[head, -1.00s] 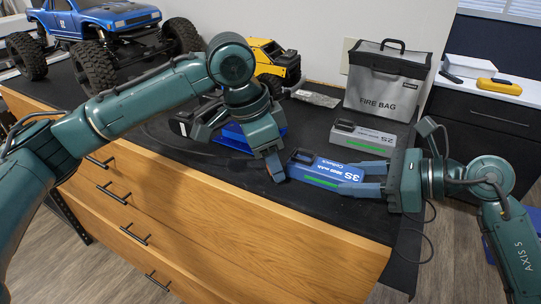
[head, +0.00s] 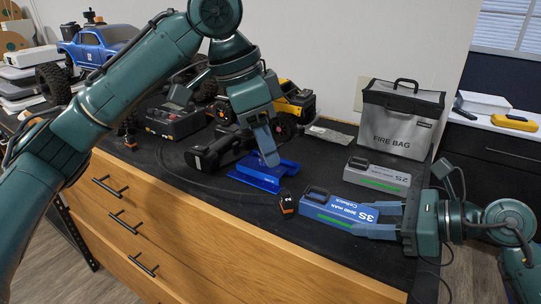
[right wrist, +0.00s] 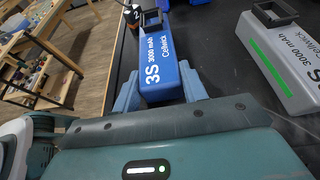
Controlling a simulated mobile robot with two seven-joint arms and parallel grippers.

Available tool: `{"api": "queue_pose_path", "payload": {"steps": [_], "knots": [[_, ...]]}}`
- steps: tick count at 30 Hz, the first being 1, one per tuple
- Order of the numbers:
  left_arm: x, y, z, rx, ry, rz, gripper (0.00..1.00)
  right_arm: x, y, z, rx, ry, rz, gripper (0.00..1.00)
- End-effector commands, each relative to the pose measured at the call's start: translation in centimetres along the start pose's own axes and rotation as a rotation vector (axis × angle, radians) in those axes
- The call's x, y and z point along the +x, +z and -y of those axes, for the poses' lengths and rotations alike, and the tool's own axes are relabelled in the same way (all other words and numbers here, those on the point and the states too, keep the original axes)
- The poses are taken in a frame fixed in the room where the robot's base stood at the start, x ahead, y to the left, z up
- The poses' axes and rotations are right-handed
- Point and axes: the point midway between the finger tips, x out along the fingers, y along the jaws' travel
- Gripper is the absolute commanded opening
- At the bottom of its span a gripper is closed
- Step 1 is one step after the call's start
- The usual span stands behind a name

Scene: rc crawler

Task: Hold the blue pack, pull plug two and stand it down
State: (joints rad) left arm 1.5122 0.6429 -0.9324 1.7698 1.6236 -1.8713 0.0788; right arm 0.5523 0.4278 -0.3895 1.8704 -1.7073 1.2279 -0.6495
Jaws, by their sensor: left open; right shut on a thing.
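The blue 3S pack (head: 338,212) lies on the black mat near the front edge. My right gripper (head: 378,220) is shut on its right end; the right wrist view shows fingers on both sides of the pack (right wrist: 160,60). A small black and orange plug (head: 287,204) stands on the mat just left of the pack, apparently apart from it. In the right wrist view the plug (right wrist: 132,14) shows a white "2". My left gripper (head: 224,128) is open and empty above the mat, its fingers wide apart, left of and behind the plug. One fingertip is in front of the blue tray.
A grey 2S pack (head: 377,175) lies behind the blue one, with the fire bag (head: 400,120) beyond. A blue tray (head: 262,178), a black charger (head: 175,121) and a yellow crawler (head: 297,102) are further left.

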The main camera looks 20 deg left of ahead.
Motion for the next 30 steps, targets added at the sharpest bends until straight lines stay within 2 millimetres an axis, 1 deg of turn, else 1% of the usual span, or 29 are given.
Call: {"api": "queue_pose_path", "payload": {"steps": [8,9,17,18,25,28,30], "knots": [[-0.2,0.0,0.0,0.0,0.0,0.0,0.48,0.0,0.0,0.0,0.0,0.0,0.0,0.1],[-0.2,0.0,0.0,0.0,0.0,0.0,0.48,0.0,0.0,0.0,0.0,0.0,0.0,0.45],[-0.2,0.0,0.0,0.0,0.0,0.0,0.48,0.0,0.0,0.0,0.0,0.0,0.0,0.66],[-0.2,0.0,0.0,0.0,0.0,0.0,0.48,0.0,0.0,0.0,0.0,0.0,0.0,0.68],[-0.2,0.0,0.0,0.0,0.0,0.0,0.48,-0.1,0.0,0.0,0.0,0.0,0.0,0.68],[-0.2,0.0,0.0,0.0,0.0,0.0,0.48,-0.8,-0.1,0.1,0.0,-0.003,-0.002,0.68],[-0.2,0.0,0.0,0.0,0.0,0.0,0.48,-1.8,-0.1,0.1,0.0,-0.003,-0.004,0.68]]}}
